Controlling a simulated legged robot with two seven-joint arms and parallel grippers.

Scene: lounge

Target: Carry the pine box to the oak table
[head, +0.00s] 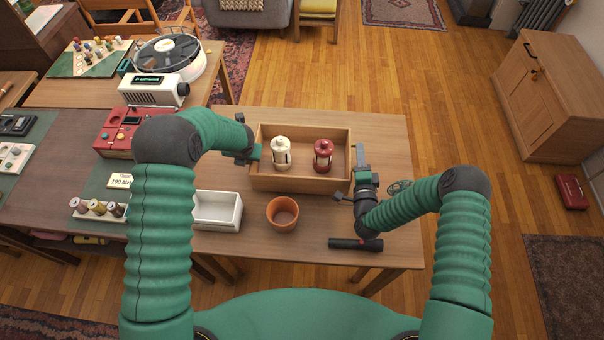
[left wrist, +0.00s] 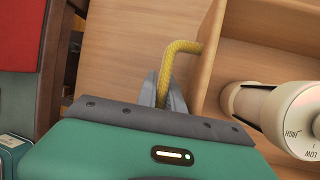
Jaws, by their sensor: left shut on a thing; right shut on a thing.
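The pine box (head: 300,184) sits on a wooden table in the head view, with a cream lantern-like item (head: 282,152) and a dark red one (head: 323,155) inside. My left gripper (head: 254,152) is at its left end. In the left wrist view its fingers (left wrist: 164,92) are shut on a yellow rope handle (left wrist: 182,46) on the wall of the box (left wrist: 209,60). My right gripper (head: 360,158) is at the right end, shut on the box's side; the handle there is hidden. I cannot tell whether the box touches the tabletop.
A terracotta pot (head: 282,214), a white tray (head: 218,211) and a black flashlight (head: 356,244) lie near the front of the table (head: 392,134). A red device (head: 120,132) and a turntable (head: 170,58) stand left. A wooden cabinet (head: 548,98) stands right; open floor lies between.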

